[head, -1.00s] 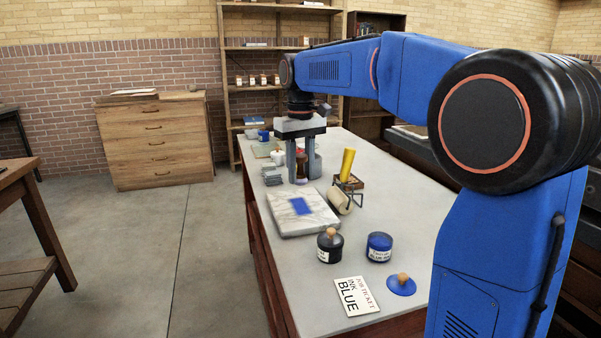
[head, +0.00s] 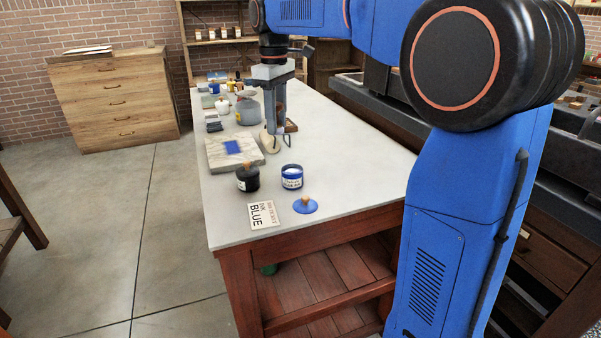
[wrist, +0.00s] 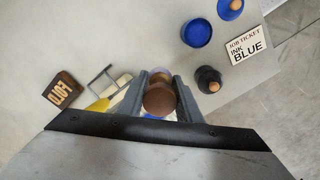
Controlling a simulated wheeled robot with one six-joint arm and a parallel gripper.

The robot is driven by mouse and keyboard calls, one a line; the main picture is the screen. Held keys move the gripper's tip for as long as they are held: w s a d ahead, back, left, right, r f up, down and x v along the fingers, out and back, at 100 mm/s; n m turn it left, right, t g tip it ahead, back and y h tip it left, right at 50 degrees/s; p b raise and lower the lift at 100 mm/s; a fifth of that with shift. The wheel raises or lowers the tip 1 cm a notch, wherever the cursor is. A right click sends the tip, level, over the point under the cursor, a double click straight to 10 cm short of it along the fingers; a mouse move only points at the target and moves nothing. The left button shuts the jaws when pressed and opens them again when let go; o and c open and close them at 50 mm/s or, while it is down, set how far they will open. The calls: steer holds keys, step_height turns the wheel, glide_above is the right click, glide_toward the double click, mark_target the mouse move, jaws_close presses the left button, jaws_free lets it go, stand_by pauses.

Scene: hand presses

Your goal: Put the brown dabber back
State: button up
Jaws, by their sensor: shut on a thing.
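My gripper (head: 276,130) is shut on the brown dabber (wrist: 160,98), whose rounded brown top shows between the fingers in the wrist view. In the head view the dabber is mostly hidden behind the fingers. They hang over the bench by the right back corner of the pale stone slab (head: 222,160), which has a blue ink patch (head: 232,147). The dabber's lower end is hidden, so I cannot tell its height above the bench.
A grey rounded vessel (head: 248,110) is behind.

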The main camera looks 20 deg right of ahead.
steer(key=f, duration=0.5)
steer(key=shift+s+d+f, duration=0.25)
steer(key=shift+d+f, duration=0.05)
steer(key=shift+d, duration=0.05)
steer(key=shift+f, duration=2.15)
steer(key=shift+f, duration=0.15)
steer(key=o, duration=1)
steer(key=shift+o, duration=0.2)
step_height(320, 180, up, 12)
steer(key=shift+r, duration=0.15)
